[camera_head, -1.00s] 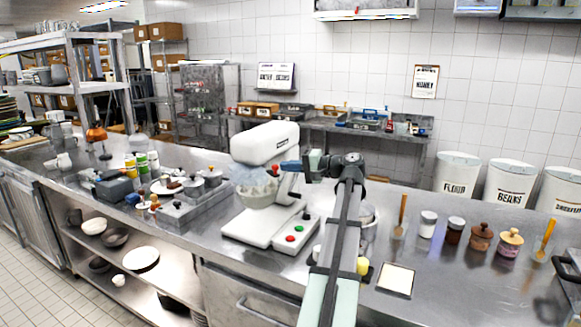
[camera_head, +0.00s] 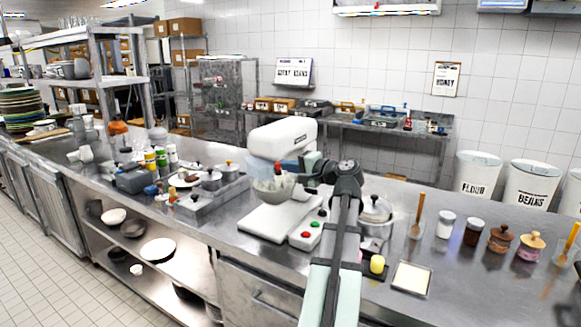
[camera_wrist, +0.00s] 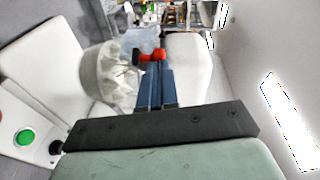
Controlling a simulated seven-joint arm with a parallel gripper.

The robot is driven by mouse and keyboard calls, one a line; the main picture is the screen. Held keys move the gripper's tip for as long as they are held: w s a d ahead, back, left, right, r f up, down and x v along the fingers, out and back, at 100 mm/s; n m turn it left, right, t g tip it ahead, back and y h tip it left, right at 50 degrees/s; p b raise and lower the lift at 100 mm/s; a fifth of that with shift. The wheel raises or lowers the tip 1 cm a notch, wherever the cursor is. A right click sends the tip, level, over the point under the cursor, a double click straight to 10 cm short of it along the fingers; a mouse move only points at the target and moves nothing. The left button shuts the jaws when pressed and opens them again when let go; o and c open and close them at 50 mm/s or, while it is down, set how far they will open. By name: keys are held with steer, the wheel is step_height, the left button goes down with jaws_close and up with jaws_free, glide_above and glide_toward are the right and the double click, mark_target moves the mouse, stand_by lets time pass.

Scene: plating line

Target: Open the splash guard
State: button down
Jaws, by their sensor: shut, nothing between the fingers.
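The splash guard (camera_head: 260,170) is a translucent bluish shell between the head and the bowl. The bowl's upper part now shows below it. In the wrist view the guard (camera_wrist: 142,40) is pale blue, behind a red knob-like part (camera_wrist: 150,56). My gripper (camera_head: 285,166) is shut and empty at the mixer's head. Its blue fingers (camera_wrist: 157,72) end at the red part; I cannot tell whether they touch it.
A lidded pot (camera_head: 375,210) stands right of my arm, with a yellow item (camera_head: 377,264) in front. Jars (camera_head: 446,223) line the counter to the right. A tray of metal containers (camera_head: 205,196) sits left of the mixer.

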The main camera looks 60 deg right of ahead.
steer(key=s+r, duration=0.1)
steer(key=s, duration=1.2)
steer(key=shift+a+r, duration=0.2)
steer(key=shift+r, duration=0.2)
